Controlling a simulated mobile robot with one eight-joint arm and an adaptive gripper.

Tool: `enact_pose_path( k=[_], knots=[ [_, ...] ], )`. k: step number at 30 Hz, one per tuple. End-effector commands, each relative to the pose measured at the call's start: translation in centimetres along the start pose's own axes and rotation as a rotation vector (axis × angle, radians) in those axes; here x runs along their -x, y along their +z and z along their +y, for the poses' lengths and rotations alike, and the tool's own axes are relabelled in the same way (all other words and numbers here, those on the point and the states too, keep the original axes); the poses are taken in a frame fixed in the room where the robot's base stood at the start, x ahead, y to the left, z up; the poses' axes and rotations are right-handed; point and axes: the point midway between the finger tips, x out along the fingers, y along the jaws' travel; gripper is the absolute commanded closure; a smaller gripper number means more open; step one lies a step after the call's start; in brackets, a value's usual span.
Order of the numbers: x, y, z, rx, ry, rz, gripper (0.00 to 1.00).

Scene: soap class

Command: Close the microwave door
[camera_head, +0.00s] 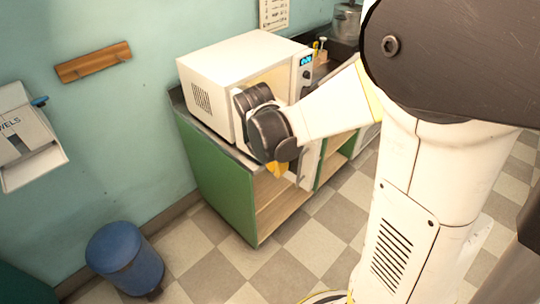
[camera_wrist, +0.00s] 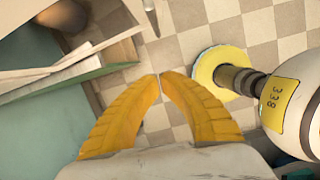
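The white microwave (camera_head: 222,66) stands on the counter, its lit blue display at the front right. Its front shows a tan cavity, so the door looks open. My arm covers most of the door; a pale panel (camera_head: 309,166) below my wrist appears to be part of it. In the wrist view, a pale panel edge with a small grey piece shows at the top, possibly the door. My gripper (camera_wrist: 159,76) has yellow fingers with tips together and nothing between them. In the head view its yellow fingers (camera_head: 277,169) point down in front of the microwave; contact with the door cannot be told.
The green cabinet (camera_head: 215,175) with open wooden shelves stands under the microwave. A blue bin (camera_head: 125,255) stands on the floor at the left. A towel dispenser (camera_head: 25,140) hangs on the wall. A metal pot (camera_head: 346,20) sits at the back. The checkered floor before the cabinet is clear.

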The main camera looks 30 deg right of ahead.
Motion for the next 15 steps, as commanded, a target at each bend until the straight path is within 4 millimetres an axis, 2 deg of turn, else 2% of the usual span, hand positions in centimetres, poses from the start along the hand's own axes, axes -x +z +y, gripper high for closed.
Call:
enact_pose_path(
  k=[1,3,10,15],
  knots=[
    [-1.4,-0.1,0.1,-0.002,0.000,0.000,1.00],
    [-3.0,-0.1,0.1,-0.002,0.001,0.000,1.00],
    [-7.8,-0.1,0.1,-0.003,0.002,0.000,1.00],
    [-8.1,2.6,0.0,-0.005,0.001,0.000,1.00]
  ],
)
